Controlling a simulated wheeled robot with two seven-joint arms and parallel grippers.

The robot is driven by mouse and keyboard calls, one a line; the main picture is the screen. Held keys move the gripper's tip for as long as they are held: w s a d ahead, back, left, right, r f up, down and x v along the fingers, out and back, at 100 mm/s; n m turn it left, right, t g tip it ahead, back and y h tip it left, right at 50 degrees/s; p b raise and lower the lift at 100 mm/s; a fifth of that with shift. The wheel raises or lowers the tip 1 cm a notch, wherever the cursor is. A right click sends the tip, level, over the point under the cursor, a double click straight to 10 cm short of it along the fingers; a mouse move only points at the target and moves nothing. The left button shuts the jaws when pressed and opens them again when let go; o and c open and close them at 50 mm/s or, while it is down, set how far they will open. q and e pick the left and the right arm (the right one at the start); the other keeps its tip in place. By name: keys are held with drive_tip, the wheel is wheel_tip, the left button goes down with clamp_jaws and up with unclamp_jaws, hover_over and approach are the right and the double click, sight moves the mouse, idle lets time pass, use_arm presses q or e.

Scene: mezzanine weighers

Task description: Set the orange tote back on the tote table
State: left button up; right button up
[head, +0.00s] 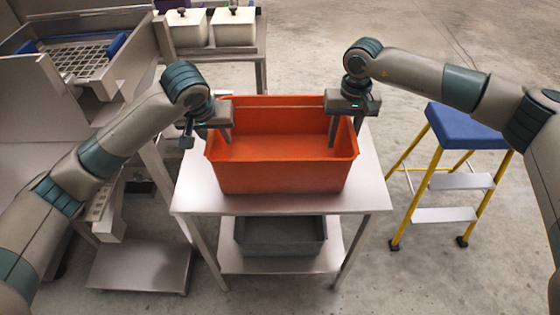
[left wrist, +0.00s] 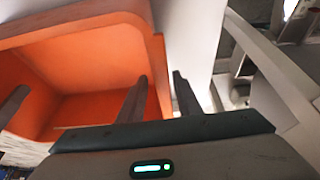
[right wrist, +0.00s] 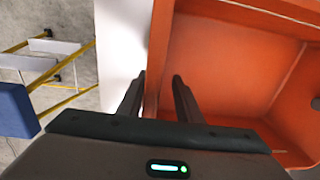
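The orange tote (head: 280,178) stands upright and looks empty. It appears to rest on the metal tote table (head: 372,188). My left gripper (head: 206,138) is at the tote's left end wall, one finger inside and one outside. In the left wrist view the fingers (left wrist: 160,95) are apart with the tote wall (left wrist: 158,62) between them. My right gripper (head: 345,135) straddles the right end wall the same way. In the right wrist view its fingers (right wrist: 160,92) are apart around the tote wall (right wrist: 157,60). Both grippers look open. The tote's underside is hidden.
A grey bin (head: 280,250) sits on the table's lower shelf. A blue-topped yellow step stool (head: 465,130) stands to the right. Metal weighing equipment (head: 90,85) stands close on the left. Two white lidded containers (head: 232,27) stand behind. Bare table shows around the tote.

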use_arm(q)
drive_tip(key=v, duration=0.3)
drive_tip(key=shift+w, duration=0.1)
drive_tip(key=shift+s+d+r, duration=0.2)
drive_tip(key=shift+s+r, duration=0.1)
drive_tip(key=shift+r, duration=0.15)
drive_tip(key=shift+r, duration=0.1)
